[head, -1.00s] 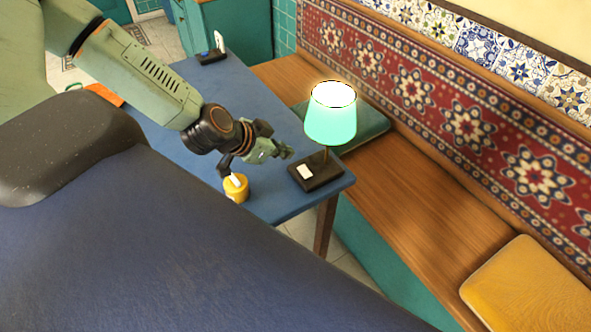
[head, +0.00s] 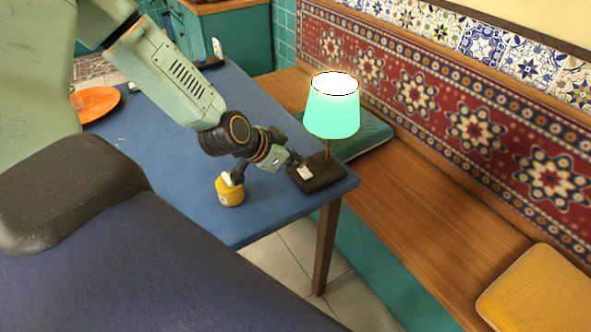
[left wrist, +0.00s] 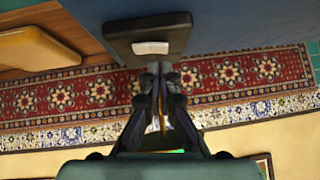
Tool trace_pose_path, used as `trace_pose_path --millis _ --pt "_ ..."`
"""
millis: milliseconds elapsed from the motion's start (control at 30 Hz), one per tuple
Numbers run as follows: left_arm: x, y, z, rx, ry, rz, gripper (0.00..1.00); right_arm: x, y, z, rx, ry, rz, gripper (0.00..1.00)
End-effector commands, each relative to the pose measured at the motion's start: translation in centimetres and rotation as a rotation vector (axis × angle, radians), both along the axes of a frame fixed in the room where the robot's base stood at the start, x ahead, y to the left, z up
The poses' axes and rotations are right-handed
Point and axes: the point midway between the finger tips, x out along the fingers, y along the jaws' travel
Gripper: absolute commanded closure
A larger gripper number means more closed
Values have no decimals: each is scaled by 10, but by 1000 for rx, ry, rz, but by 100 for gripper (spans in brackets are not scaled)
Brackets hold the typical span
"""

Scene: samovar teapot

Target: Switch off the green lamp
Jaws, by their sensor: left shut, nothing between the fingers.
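The green lamp (head: 332,108) stands at the table's near right corner, and its shade glows brightly. Its dark square base (head: 322,180) carries a white rocker switch (head: 305,173). The base also shows in the left wrist view (left wrist: 177,40), with the white switch (left wrist: 150,48) on it. My left gripper (head: 296,160) is shut and empty, with its tips right beside the switch. In the left wrist view the fingertips (left wrist: 159,69) lie just below the switch; I cannot tell whether they touch it. My right gripper is not in view.
A yellow jar (head: 229,192) stands under my left wrist on the blue table (head: 180,190). An orange plate (head: 97,103) lies farther left. A wooden bench (head: 400,200) with a green cushion (head: 366,135) and a yellow cushion (head: 541,290) runs along the right.

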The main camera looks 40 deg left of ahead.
Motion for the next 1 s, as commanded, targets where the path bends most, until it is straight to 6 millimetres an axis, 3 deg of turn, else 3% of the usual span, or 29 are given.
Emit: trace_pose_path --millis 200,1000 --pt "1 1 -12 0 0 0 100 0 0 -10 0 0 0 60" --pt "0 2 -17 0 2 0 100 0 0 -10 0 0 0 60"
